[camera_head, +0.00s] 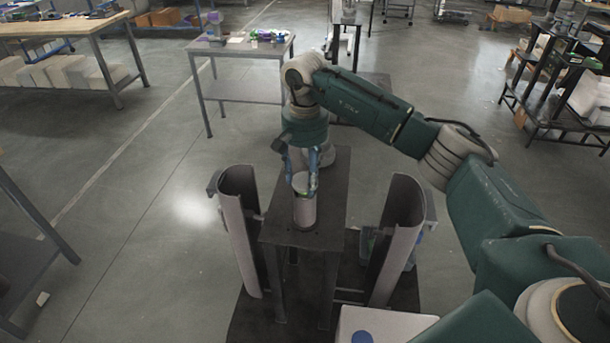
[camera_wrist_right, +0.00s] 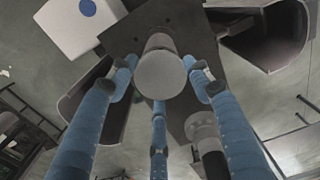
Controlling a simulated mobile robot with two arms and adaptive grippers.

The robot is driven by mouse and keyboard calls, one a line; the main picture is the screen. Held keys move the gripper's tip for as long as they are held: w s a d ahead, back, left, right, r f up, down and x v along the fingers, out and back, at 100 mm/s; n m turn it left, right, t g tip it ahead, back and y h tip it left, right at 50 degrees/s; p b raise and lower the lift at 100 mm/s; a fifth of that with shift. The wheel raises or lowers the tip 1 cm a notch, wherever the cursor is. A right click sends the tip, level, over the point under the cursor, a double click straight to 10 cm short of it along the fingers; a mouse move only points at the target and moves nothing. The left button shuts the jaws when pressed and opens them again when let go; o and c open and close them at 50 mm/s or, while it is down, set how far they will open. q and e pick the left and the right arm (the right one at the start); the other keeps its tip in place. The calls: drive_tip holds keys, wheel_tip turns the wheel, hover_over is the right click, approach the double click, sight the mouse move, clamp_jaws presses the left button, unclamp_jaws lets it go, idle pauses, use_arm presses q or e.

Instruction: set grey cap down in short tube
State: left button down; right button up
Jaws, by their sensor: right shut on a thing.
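My right gripper (camera_head: 300,187) reaches down from above, with its blue fingers at the top of a pale short tube (camera_head: 304,212) standing on a dark stand. In the right wrist view, the three blue fingers close around a round grey cap (camera_wrist_right: 160,75). The cap lies over the end of the short tube (camera_wrist_right: 160,42), nearly in line with it. The fingers hide part of the rim in the head view, so I cannot tell whether the cap is seated or just above. My left gripper is not in view.
The dark stand (camera_head: 335,200) is flanked by curved grey shells (camera_head: 238,215) and (camera_head: 400,220). Another pale cylinder (camera_wrist_right: 207,140) stands beyond the tube. A white box with a blue dot (camera_head: 395,325) is in front. A table (camera_head: 245,48) with small items stands behind.

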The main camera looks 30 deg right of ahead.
drive_tip(key=shift+f+b, duration=0.5)
drive_tip(key=shift+f, duration=0.05)
idle(0.8)
idle(0.3)
drive_tip(key=o, duration=1.2)
drive_tip(key=shift+r, duration=0.15)
drive_tip(key=shift+r+p, duration=2.05)
drive_tip(key=shift+r, duration=1.35)
drive_tip(key=shift+f, duration=0.1)
